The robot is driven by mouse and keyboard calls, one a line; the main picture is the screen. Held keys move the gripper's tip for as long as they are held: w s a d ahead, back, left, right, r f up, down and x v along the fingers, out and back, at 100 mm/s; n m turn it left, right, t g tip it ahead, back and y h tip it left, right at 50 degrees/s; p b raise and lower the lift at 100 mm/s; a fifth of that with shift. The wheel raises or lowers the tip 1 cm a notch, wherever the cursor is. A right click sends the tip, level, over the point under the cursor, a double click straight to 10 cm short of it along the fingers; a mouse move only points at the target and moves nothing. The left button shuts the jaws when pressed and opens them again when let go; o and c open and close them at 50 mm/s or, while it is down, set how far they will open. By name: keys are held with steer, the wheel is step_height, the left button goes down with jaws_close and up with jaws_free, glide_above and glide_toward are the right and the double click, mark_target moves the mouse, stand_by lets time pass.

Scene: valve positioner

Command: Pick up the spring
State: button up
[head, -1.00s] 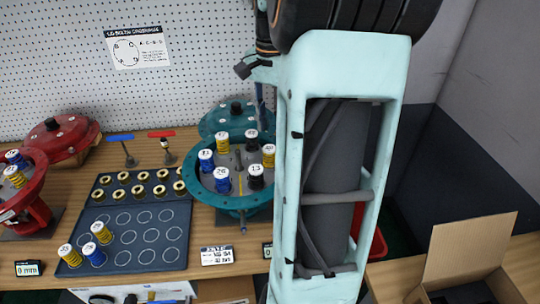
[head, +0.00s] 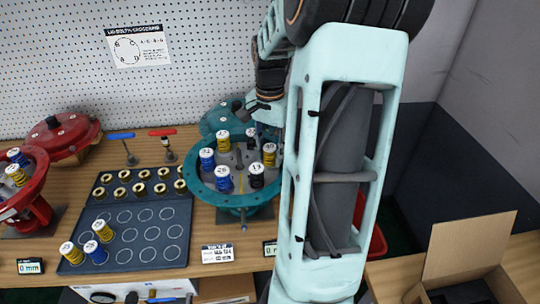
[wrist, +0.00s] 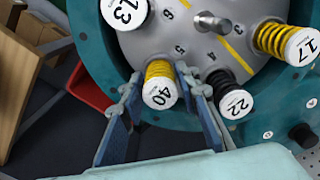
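The teal round housing (head: 207,195) holds several numbered springs in a ring around a central stem. In the wrist view, the yellow spring marked 40 (wrist: 160,86) sits between the two blue fingers of my gripper (wrist: 160,76). The fingers stand apart on either side of it, and firm contact is not clear. The black spring marked 22 (wrist: 231,94) is just right of the right finger. In the head view, spring 40 (head: 269,154) stands at the housing's right side, with my gripper above and behind it, its fingers mostly hidden.
A dark tray (head: 142,232) left of the housing holds several brass-coloured cups and a few springs at its front left. A red housing (head: 35,190) stands at far left. A teal cover (head: 222,116) lies behind the teal housing. An open cardboard box (head: 465,255) is at right.

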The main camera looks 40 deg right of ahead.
jaws_close()
steer(key=shift+r, duration=0.2)
